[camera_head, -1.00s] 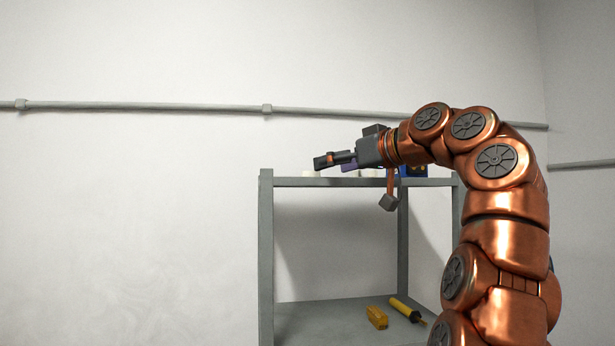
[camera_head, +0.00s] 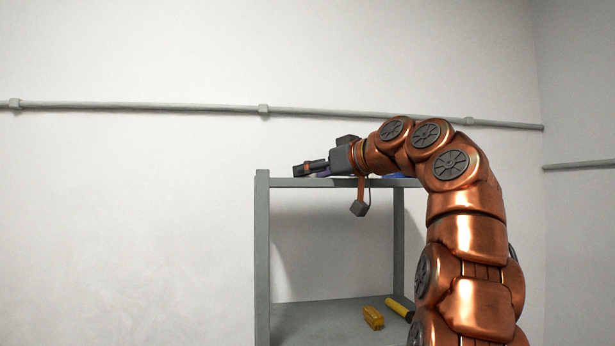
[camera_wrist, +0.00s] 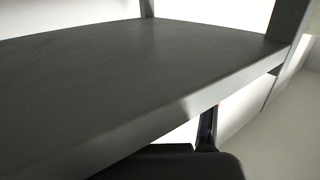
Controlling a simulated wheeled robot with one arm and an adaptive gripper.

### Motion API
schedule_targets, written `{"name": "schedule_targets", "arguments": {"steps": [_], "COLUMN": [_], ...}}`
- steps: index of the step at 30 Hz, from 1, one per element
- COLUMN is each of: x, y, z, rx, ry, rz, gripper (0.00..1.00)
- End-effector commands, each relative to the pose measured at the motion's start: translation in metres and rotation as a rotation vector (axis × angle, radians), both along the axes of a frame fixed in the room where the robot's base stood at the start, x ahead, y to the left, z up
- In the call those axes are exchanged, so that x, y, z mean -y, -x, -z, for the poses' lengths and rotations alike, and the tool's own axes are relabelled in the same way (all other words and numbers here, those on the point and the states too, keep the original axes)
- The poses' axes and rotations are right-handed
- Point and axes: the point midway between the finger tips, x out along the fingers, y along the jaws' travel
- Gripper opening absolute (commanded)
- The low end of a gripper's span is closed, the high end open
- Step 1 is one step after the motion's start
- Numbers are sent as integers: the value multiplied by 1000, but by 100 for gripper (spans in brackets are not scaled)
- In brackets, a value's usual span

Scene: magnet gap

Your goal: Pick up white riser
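I cannot make out the white riser in either view now; my gripper and arm cover much of the shelf top. My gripper (camera_head: 303,170) is at the height of the top board (camera_head: 300,183) of a grey shelf, near its left end, pointing left. Whether its fingers are open or shut does not show. In the wrist view only dark parts of my gripper (camera_wrist: 185,162) show at the bottom, beside a grey board (camera_wrist: 130,75) with no object visible on it.
Bits of purple (camera_head: 323,173) and blue (camera_head: 397,175) show behind my arm at the top board. On the lower board (camera_head: 320,318) lie a yellow block (camera_head: 373,318) and a yellow tool (camera_head: 399,307). A pipe (camera_head: 180,108) runs along the wall behind.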

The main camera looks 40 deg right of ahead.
Motion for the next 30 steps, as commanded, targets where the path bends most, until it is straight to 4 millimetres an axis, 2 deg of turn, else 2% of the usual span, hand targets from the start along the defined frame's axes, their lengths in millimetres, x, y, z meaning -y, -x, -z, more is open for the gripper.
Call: {"name": "schedule_targets", "arguments": {"steps": [1, 9, 20, 30], "x": [0, 0, 0, 0], "y": [0, 0, 0, 0], "z": [0, 0, -3, -20], "rx": [0, 0, 0, 4], "ry": [0, 0, 0, 0], "rz": [0, 0, -1, 0], "gripper": [50, 22, 21, 21]}}
